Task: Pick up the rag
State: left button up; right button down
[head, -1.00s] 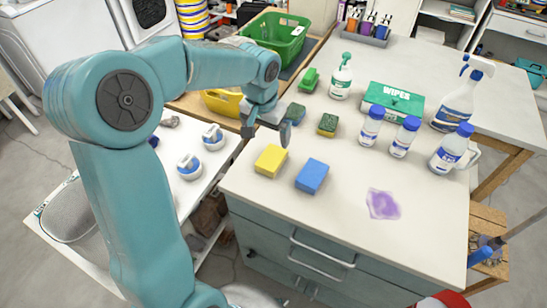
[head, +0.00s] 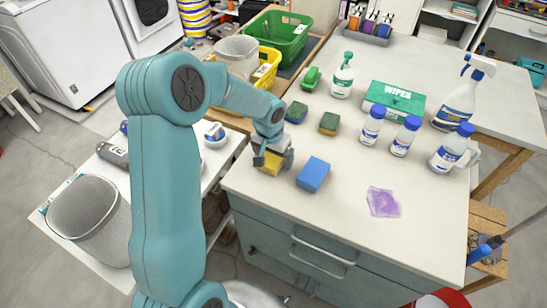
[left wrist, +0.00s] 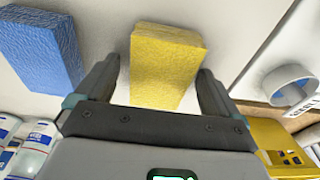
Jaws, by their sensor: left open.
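A yellow block (head: 269,166), like a sponge or folded cloth, lies near the left edge of the counter. My left gripper (head: 272,160) is over it, open. In the left wrist view the yellow block (left wrist: 166,62) shows between the spread fingers (left wrist: 159,70), with a gap on each side. A similar blue block (head: 313,174) lies just right of it and shows at the upper left in the left wrist view (left wrist: 40,48). A flat purple patch (head: 383,202) lies farther right; I cannot tell whether it is cloth or a spill. My right gripper is out of view.
Two green-topped sponges (head: 329,123) and a green brush (head: 311,78) lie behind. Blue-capped bottles (head: 371,127), a spray bottle (head: 457,103) and a wipes box (head: 394,99) stand farther back. A grey bin (head: 92,220) is at left. The front right of the counter is mostly clear.

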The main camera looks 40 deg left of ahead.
aim_at(273, 156)
pick_arm(q)
jog(key=c, duration=1)
jog(key=shift+c, duration=0.2)
jog(key=shift+w+r, duration=0.1)
jog(key=shift+r, duration=0.05)
notch_tip(273, 156, up, 20)
